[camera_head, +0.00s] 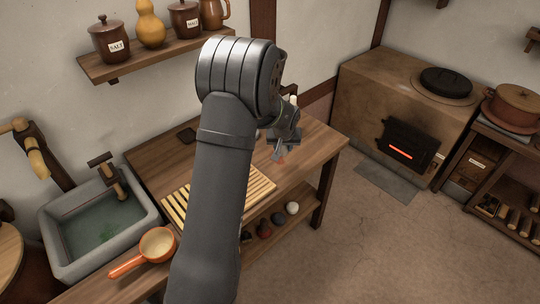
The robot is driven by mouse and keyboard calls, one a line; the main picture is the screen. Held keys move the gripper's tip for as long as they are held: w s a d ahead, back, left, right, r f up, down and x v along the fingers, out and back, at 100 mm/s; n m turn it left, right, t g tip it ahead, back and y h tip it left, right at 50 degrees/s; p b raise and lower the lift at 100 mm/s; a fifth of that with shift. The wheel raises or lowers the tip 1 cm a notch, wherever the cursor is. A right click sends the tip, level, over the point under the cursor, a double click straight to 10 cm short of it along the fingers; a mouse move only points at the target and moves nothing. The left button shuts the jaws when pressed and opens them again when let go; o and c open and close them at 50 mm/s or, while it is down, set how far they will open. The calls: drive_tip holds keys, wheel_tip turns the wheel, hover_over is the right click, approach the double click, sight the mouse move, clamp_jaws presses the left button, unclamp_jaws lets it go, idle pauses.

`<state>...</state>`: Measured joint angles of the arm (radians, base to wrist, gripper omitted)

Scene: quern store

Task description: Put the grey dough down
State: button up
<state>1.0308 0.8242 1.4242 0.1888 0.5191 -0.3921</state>
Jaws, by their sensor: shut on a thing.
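My gripper (279,153) is above the right part of the wooden worktable (313,148), pointing down, with its jaws shut. What it holds hardly shows at this size; I take it to be the grey dough, but its colour and shape cannot be made out. A small reddish patch shows just below the fingertips. I cannot tell whether the held thing touches the tabletop. My arm hides the middle of the table.
A slatted wooden rack (257,190) lies on the table, partly behind my arm. An orange-handled pan (157,244) stands at the front left, beside the stone sink (58,244). Several small balls, one a white ball (292,208), sit on the lower shelf. A stove (385,90) stands at right.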

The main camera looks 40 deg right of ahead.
drive_tip(key=w+f, duration=0.1)
drive_tip(key=w, duration=0.1)
drive_tip(key=w+f, duration=0.1)
drive_tip(key=w, duration=0.1)
drive_tip(key=w+f, duration=0.1)
drive_tip(key=w, duration=0.1)
drive_tip(key=shift+a+f, duration=0.35)
drive_tip(key=shift+f, duration=1.95)
drive_tip(key=shift+f, duration=0.15)
drive_tip(key=o, duration=1)
